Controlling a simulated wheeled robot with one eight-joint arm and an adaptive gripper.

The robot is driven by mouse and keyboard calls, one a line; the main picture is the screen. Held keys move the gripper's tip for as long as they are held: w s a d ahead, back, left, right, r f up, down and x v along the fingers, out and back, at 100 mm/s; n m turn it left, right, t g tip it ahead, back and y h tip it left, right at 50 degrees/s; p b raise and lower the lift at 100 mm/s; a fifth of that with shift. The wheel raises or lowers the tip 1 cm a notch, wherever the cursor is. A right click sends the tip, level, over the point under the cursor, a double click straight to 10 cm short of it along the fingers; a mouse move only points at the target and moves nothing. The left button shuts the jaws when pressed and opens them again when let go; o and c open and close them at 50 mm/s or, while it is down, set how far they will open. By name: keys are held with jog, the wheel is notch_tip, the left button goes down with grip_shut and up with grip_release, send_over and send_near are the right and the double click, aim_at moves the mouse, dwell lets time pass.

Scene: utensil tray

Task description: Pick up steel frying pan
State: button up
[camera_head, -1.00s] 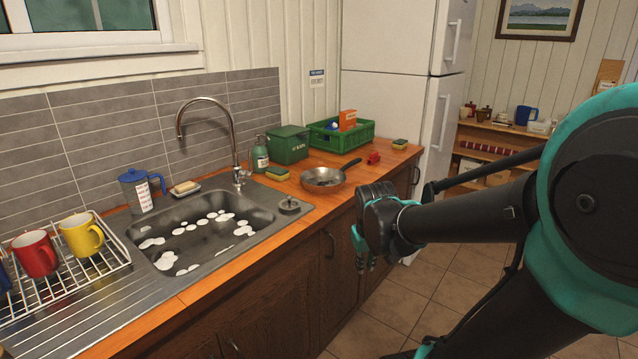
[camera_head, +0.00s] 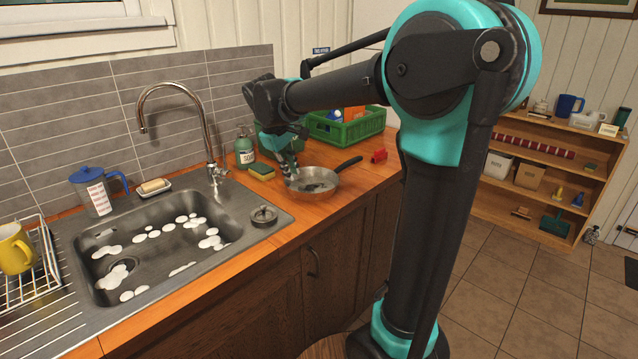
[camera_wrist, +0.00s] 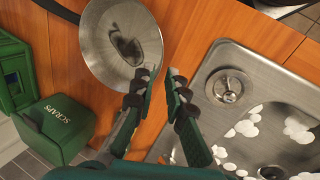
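The steel frying pan (camera_head: 318,182) sits on the orange wooden counter right of the sink, its dark handle pointing to the back right. In the wrist view the pan (camera_wrist: 105,75) is at upper left, with a dark patch inside it. My gripper (camera_head: 290,176) is over the pan's left side in the head view. In the wrist view my gripper (camera_wrist: 162,72) is open, its two fingers apart with bare counter between them. The left fingertip overlaps the pan's rim in the picture; I cannot tell whether they touch. The fingers hold nothing.
The sink (camera_head: 160,245) with a drain plug (camera_head: 264,216) lies left of the pan. A sponge (camera_head: 262,171), soap bottle (camera_head: 244,150), green crate (camera_head: 350,132) and red item (camera_head: 379,155) are near. A green SCRAPS box (camera_wrist: 57,128) shows in the wrist view.

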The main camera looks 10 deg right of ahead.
aim_at(298, 192)
jog(key=x, duration=1)
jog(key=shift+a, duration=0.15)
grip_shut()
jog(key=shift+r, duration=0.1)
